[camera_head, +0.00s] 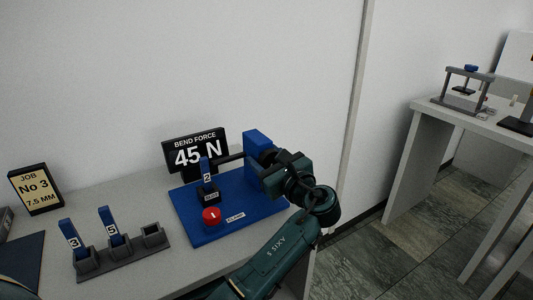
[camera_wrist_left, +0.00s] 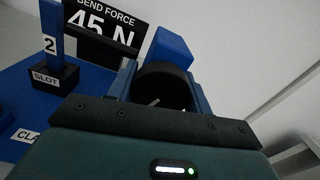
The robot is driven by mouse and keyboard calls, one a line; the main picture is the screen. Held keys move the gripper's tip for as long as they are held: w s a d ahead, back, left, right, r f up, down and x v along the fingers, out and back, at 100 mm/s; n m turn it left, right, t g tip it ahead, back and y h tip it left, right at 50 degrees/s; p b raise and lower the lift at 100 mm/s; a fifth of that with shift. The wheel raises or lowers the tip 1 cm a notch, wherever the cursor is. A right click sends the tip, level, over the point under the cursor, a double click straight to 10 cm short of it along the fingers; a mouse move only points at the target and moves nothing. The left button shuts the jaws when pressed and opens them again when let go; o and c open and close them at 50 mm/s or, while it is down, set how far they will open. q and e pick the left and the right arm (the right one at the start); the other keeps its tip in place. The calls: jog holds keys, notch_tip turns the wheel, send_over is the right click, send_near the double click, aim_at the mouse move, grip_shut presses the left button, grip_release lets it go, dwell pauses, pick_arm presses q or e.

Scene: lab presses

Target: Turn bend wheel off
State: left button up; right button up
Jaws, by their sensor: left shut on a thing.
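The bend wheel (camera_wrist_left: 163,88) is a dark round part in the left wrist view, beside the blue upright block (camera_head: 257,142) of the press. My left gripper (camera_head: 277,160) is at the press's right end and shut on the wheel, with a finger on each side of it. In the head view the gripper hides most of the wheel. The bend force sign (camera_head: 195,150) reads 45 N. A blue piece marked 2 (camera_head: 206,171) stands upright in the black slot (camera_head: 208,193). My right gripper is not in view.
The blue press base (camera_head: 210,232) carries a red button (camera_head: 212,215) and a clamp label (camera_head: 236,217). A grey rack (camera_head: 125,258) holds pieces marked 3 and 5, with one empty socket. A job sign (camera_head: 35,190) reads No 3, 7.5 mm. Another table (camera_head: 433,119) stands right.

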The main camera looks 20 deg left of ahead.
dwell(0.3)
pick_arm(q)
jog(key=o, duration=1)
